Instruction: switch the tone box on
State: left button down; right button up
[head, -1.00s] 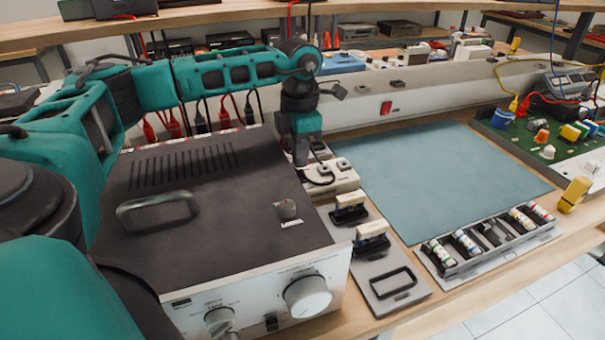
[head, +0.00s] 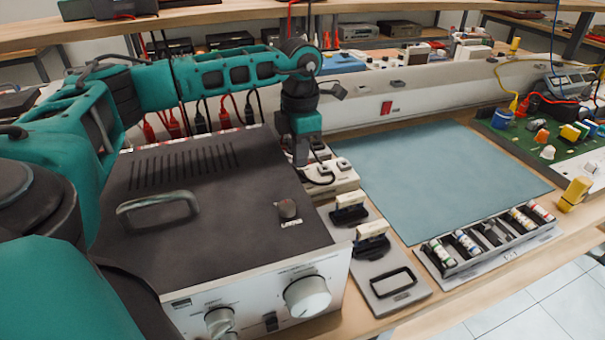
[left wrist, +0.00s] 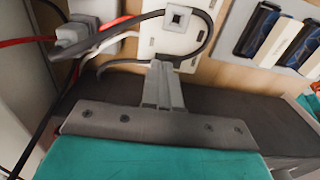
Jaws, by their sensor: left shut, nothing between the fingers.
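The likely tone box (head: 215,235) is the large unit with a dark vented top, a handle and a pale front with round knobs. A small dark switch (head: 270,322) sits low on that front. My left gripper (head: 301,158) points down behind the box's far right corner, beside a white socket strip (head: 340,178). In the left wrist view its fingers (left wrist: 163,88) are together and empty, over the strip's edge near a dark cable. Whether they touch it is unclear. My right gripper is not in view.
A blue-grey mat (head: 435,175) lies clear to the right. A grey panel (head: 395,285) with black-and-white parts and a tray of small cylinders (head: 490,240) lie in front. A rail with a red switch (head: 386,107) runs behind. Cables lie by the gripper.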

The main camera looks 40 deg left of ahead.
aim_at(301, 173)
pick_arm(q)
jog(key=shift+f+b, duration=0.55)
jog(key=shift+f, duration=0.4)
dwell(0.5)
jog(key=shift+r+p, duration=3.1)
jog(key=shift+r, duration=0.5)
jog(key=shift+f, duration=0.1)
jog(key=shift+s+d, duration=0.1)
